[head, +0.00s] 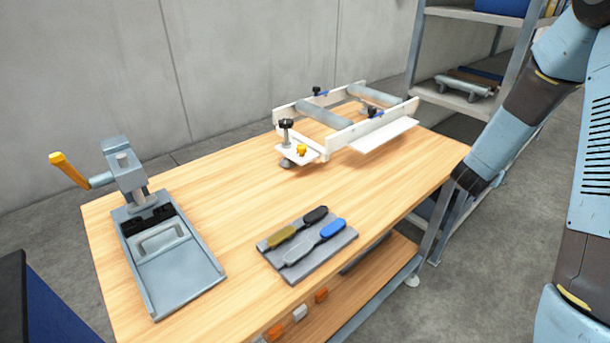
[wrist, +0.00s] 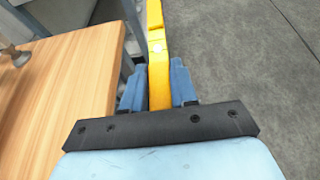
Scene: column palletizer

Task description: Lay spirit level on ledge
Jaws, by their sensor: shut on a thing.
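In the wrist view my gripper (wrist: 158,84) has its two blue fingers shut on a yellow bar, the spirit level (wrist: 155,35). The level runs away from the gripper toward the top edge of the picture, beyond the right edge of the table. The level does not show in the head view, and my fingers cannot be made out there. The ledge appears to be the flat white plate (head: 385,134) on the near side of the white roller frame (head: 345,134). Its top is bare.
The wooden table (head: 225,185) also holds a grey press with an orange handle (head: 165,250) and a grey tray (head: 318,262) with two tools. A metal shelf rack (head: 455,100) stands behind right. The table's middle is clear. A yellow knob (head: 301,149) sits at the frame's left end.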

